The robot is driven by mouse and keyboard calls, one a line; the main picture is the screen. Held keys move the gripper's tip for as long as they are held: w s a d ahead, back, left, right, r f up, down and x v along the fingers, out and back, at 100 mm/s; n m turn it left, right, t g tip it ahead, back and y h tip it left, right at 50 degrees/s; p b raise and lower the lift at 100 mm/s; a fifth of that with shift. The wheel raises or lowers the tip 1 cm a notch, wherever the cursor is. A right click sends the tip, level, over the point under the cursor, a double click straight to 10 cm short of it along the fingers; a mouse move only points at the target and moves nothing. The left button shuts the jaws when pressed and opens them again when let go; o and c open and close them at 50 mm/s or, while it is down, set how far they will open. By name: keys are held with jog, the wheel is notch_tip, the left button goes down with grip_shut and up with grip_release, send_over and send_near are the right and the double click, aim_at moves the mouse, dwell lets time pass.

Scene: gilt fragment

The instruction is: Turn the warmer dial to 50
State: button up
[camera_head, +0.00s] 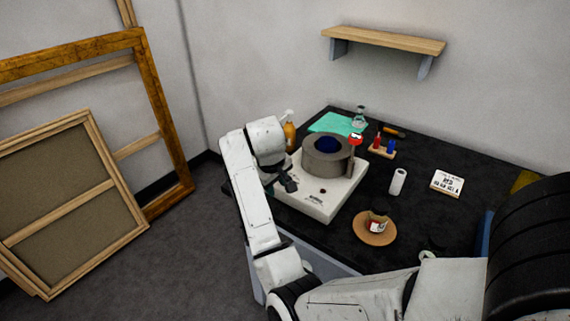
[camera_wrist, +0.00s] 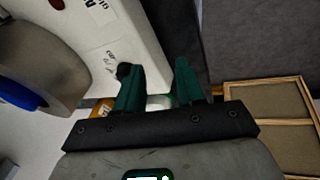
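The warmer (camera_head: 318,203) is a white box with a grey round pot (camera_head: 327,162), blue inside, on the black table. In the wrist view its white body (camera_wrist: 95,30) fills the upper left, with small printed marks. A small dark knob, likely the dial (camera_wrist: 124,70), shows at the body's edge by my left fingertip; I cannot read its setting. My gripper (camera_wrist: 156,72) has its two green fingers apart with nothing held between them. In the head view my gripper (camera_head: 288,185) is at the warmer's left side, and the dial cannot be made out there.
An amber pump bottle (camera_head: 290,135) is behind my wrist. Wooden frames (camera_head: 75,205) lean at left.

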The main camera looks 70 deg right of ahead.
jog(key=d+r+y, duration=0.4)
jog(key=d+r, duration=0.4)
jog(key=r, duration=0.2)
jog(key=shift+m+g, duration=0.3)
jog(key=shift+m, duration=0.1)
jog(key=f, duration=0.5)
jog(key=f+p, duration=0.1)
jog(key=f, duration=0.5)
jog(key=shift+w+a+p, duration=0.15)
jog(key=shift+w+p, duration=0.05)
jog(key=shift+p, duration=0.1)
jog(key=shift+c, duration=0.2)
grip_shut()
